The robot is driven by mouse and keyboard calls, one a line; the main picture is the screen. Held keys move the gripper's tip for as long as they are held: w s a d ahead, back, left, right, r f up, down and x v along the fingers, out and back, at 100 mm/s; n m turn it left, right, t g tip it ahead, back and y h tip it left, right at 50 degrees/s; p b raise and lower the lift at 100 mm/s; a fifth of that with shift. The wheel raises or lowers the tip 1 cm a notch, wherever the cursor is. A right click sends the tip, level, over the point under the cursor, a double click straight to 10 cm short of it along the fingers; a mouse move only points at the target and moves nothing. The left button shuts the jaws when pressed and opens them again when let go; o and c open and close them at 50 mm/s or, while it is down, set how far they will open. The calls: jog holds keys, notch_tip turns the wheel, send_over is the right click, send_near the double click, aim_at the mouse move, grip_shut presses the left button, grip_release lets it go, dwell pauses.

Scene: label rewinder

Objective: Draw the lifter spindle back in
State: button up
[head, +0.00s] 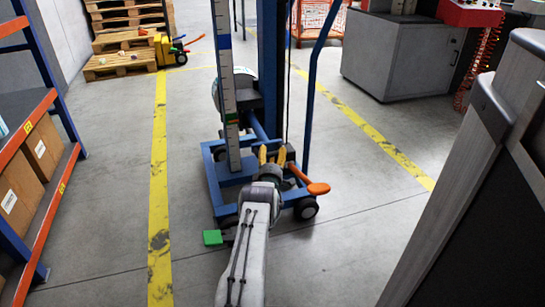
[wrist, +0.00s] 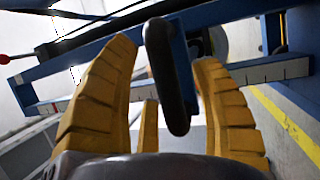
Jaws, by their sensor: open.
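The lifter is a blue wheeled frame (head: 212,178) with an upright mast and a white scale strip (head: 228,100). A dark block (head: 247,84) with a pale round part beside it sits on the mast; I cannot tell clearly which part is the spindle. My gripper (head: 272,155), with yellow fingers, is open in front of the lifter's lower mast. In the wrist view, a black rounded handle (wrist: 170,75) on a blue bracket shows between the open fingers (wrist: 170,95), with gaps on both sides. I cannot tell its depth. My arm hides part of the lifter base.
An orange-ended lever (head: 318,188) sticks out right of my gripper, and a green pedal (head: 213,238) is at the lower left. A shelf with boxes (head: 40,150) stands left, a grey cabinet (head: 388,55) back right, a dark machine (head: 470,215) right. Floor between is clear.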

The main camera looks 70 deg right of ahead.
jog(key=shift+d, duration=0.2)
dwell(0.3)
grip_shut()
dwell(0.4)
